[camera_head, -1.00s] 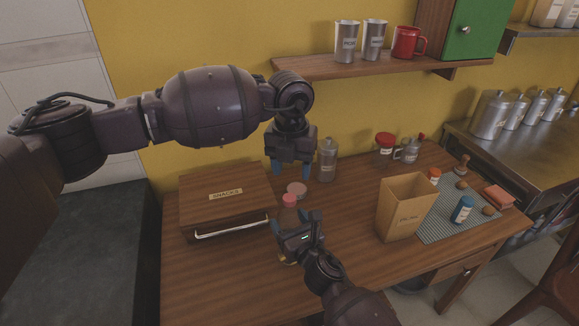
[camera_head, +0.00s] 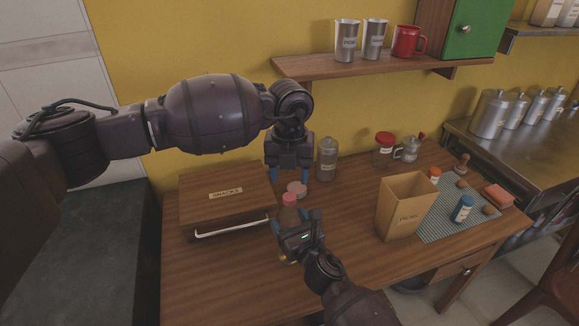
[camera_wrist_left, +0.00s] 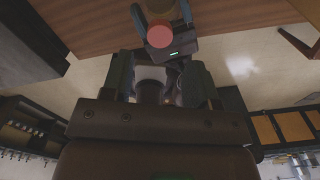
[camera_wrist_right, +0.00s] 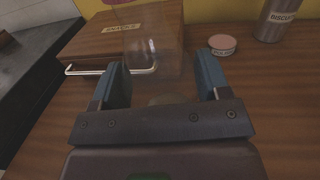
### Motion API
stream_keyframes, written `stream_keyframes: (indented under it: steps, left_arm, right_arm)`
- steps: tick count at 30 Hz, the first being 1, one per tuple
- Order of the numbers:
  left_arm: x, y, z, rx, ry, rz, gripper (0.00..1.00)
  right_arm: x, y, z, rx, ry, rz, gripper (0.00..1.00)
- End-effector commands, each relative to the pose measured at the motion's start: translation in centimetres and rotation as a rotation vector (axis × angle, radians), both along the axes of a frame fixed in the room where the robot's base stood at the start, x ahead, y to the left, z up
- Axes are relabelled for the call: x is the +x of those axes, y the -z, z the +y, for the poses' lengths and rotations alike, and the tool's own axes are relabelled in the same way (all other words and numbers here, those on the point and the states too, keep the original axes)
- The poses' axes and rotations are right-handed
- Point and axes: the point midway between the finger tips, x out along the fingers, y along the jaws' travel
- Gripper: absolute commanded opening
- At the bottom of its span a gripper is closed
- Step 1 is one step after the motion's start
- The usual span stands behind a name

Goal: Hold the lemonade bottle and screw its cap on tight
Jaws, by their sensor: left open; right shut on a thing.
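The lemonade bottle (camera_head: 289,216) stands upright at the front of the table, near the snacks box. Its pinkish-red cap (camera_head: 289,198) sits on top; how tight it is cannot be seen. My right gripper (camera_head: 287,228) is shut around the bottle's body. The see-through bottle also shows between its fingers in the right wrist view (camera_wrist_right: 150,50), with the cap cut off at the top edge. My left gripper (camera_head: 289,177) is open and empty, pointing down above the cap. In the left wrist view the round cap (camera_wrist_left: 160,37) shows beyond its fingers.
A wooden snacks box (camera_head: 226,200) stands left of the bottle. A small pink-lidded tin (camera_wrist_right: 222,43) and a steel canister (camera_head: 327,160) stand behind it. A paper bag (camera_head: 405,208) and a grey mat (camera_head: 450,222) with small items are to the right. A shelf (camera_head: 380,66) hangs above.

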Motion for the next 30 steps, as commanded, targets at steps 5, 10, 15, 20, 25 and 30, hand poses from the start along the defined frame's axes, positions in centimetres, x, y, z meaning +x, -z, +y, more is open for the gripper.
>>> stream_keyframes:
  steps: [5,10,15,20,25,30]
  left_arm:
    - [0.0,2.5,0.0,0.001,-0.001,0.003,0.54]
    - [-0.1,4.9,0.0,0.0,-0.001,0.003,0.54]
    - [0.0,6.1,0.0,0.001,-0.001,0.001,0.54]
    - [0.0,6.3,0.0,0.001,0.0,0.0,0.54]
    - [0.0,6.3,0.0,0.001,0.0,0.0,0.48]
    - [0.0,6.3,0.0,0.001,0.0,0.001,0.22]
  right_arm:
    - [0.0,0.0,0.0,0.0,0.0,0.0,0.03]
    - [0.0,0.0,0.0,0.0,0.0,0.0,0.03]
    - [0.0,0.0,0.0,0.0,0.0,0.0,0.03]
    - [0.0,0.0,0.0,0.0,0.0,0.0,0.03]
    - [0.0,0.0,0.0,0.0,0.0,0.0,0.03]
    - [0.0,0.0,0.0,0.0,0.0,0.0,0.03]
